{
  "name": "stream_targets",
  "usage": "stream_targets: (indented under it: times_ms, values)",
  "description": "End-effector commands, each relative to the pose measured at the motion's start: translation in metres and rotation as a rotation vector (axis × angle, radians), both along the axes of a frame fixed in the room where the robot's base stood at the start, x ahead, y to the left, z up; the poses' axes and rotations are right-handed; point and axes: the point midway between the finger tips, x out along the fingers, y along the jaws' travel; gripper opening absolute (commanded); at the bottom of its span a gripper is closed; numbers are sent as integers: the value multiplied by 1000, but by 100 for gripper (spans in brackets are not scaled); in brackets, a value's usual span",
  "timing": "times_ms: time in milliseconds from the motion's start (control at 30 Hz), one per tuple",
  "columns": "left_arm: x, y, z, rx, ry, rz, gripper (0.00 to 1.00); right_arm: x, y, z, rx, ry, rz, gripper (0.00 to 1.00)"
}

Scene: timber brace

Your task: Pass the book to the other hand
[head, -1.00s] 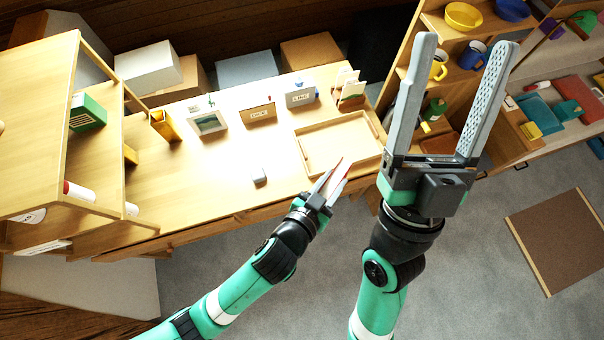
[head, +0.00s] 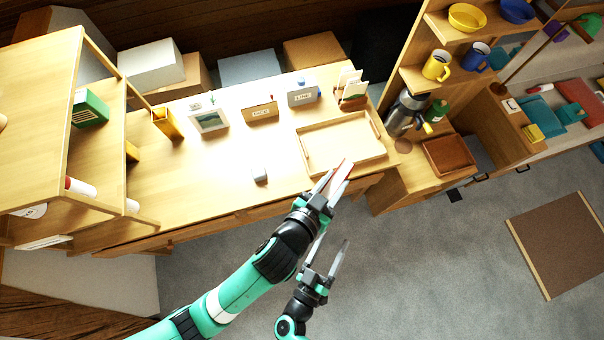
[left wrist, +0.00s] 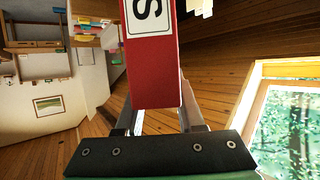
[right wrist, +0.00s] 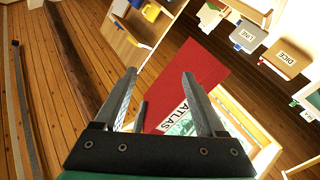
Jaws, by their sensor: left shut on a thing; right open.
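A red book (right wrist: 188,82) with a white label reading ATLAS is held in my left gripper (head: 337,173). In the head view only a thin red edge of the book (head: 343,172) shows between the fingers. In the left wrist view the book (left wrist: 151,75) stands between both fingers, its label partly in sight. My right gripper (head: 327,262) is open and empty, just below the left one in the head view. In the right wrist view the book lies beyond my right fingers (right wrist: 158,76), seemingly apart from them; a left finger shows beside it.
A wooden tray (head: 305,152) sits on the desk (head: 190,180) behind the left gripper. Labelled boxes (head: 259,113) stand along the desk's back. A shelf unit (head: 50,130) is at left. The floor right of the grippers is clear up to a brown mat (head: 555,245).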

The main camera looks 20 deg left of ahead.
Motion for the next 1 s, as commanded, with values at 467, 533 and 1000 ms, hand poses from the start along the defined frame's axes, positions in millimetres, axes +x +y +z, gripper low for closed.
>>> stream_targets:
  times_ms: [467,533,1000]
  values:
    - [1,0,2,0,-4,1,0,-11,82,41,524,-82,-119,72]
    - [1,0,2,0,-4,1,0,-9,81,41,523,-82,-120,72]
    - [1,0,2,0,-4,1,0,73,63,41,519,-83,-123,72]
